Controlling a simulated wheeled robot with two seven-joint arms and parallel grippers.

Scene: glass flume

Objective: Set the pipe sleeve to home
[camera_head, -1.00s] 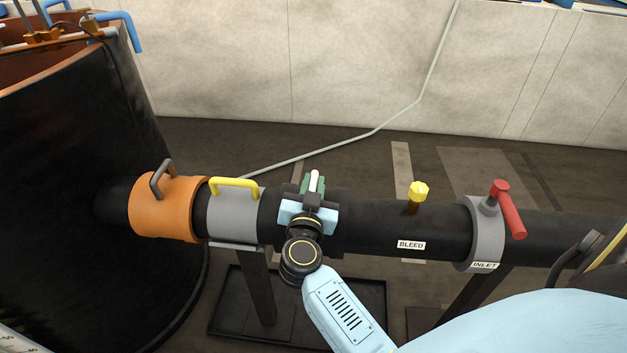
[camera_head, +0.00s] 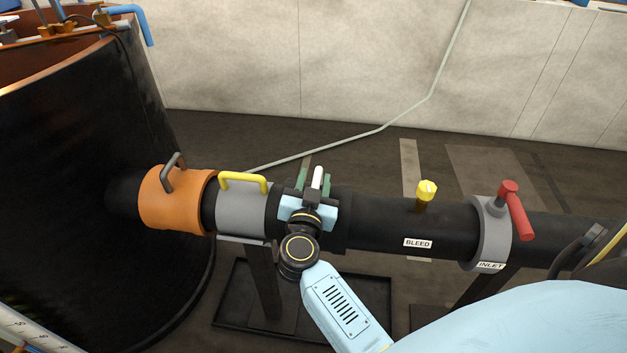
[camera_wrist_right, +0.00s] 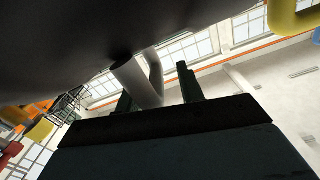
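My right gripper (camera_head: 314,182) is over the black pipe at a white handle (camera_head: 317,176). Its two green fingers stand apart, one on each side of the handle. The wrist view also shows the white handle (camera_wrist_right: 138,82) between the spread fingers, with gaps beside it. The handle seems to belong to a wider black sleeve (camera_head: 342,208) on the pipe, mostly hidden by my gripper. Left of it are a grey collar (camera_head: 240,212) with a yellow handle and an orange sleeve (camera_head: 178,207) with a dark handle. I cannot tell which is the pipe sleeve. My left gripper is not in view.
A large dark tank (camera_head: 70,200) stands at the left end of the pipe. A yellow BLEED knob (camera_head: 427,190) and a grey INLET collar (camera_head: 490,238) with a red lever (camera_head: 517,212) are to the right. A pale wall runs behind.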

